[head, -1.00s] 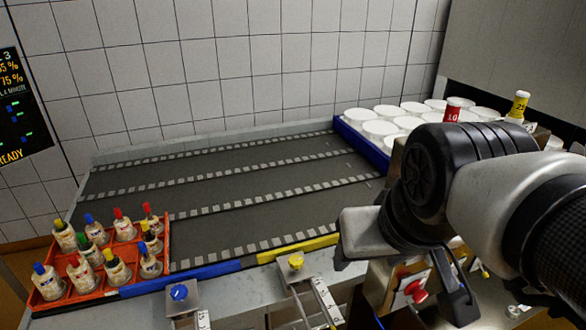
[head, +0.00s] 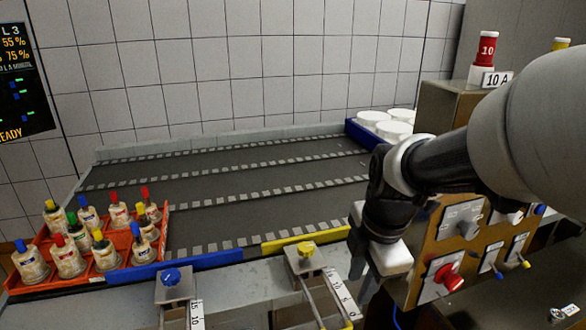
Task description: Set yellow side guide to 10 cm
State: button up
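The yellow side guide (head: 285,242) is a yellow bar along the near edge of the dark conveyor. Its yellow knob (head: 306,249) sits on a grey bracket in front of the bar. A white scale strip (head: 341,293) with numbers runs down and right from the bracket; the 10 shows near its upper part, but the exact setting is too small to read. My gripper (head: 366,288) points downward just right of the scale, apart from the knob. It looks empty, and its fingers are too dark and overlapped to show whether they are open.
A blue side guide (head: 186,267) with a blue knob (head: 171,277) and scale lies to the left. An orange crate (head: 165,226) of bottles stands at the left end. A control panel (head: 422,255) with a red button (head: 449,279) is close right of my gripper. The conveyor (head: 232,202) is clear.

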jog(key=shift+n, duration=0.6)
jog(key=w+f+b, duration=0.1)
jog(key=f, duration=0.5)
jog(key=w+f+b, duration=0.1)
jog(key=f+b, duration=0.1)
jog(key=f, duration=0.4)
jog(key=w+f+b, duration=0.1)
jog(key=f+b, duration=0.1)
jog(key=f, duration=0.4)
jog(key=shift+w+a+f, duration=0.2)
jog(key=shift+a+f, duration=0.2)
grip_shut()
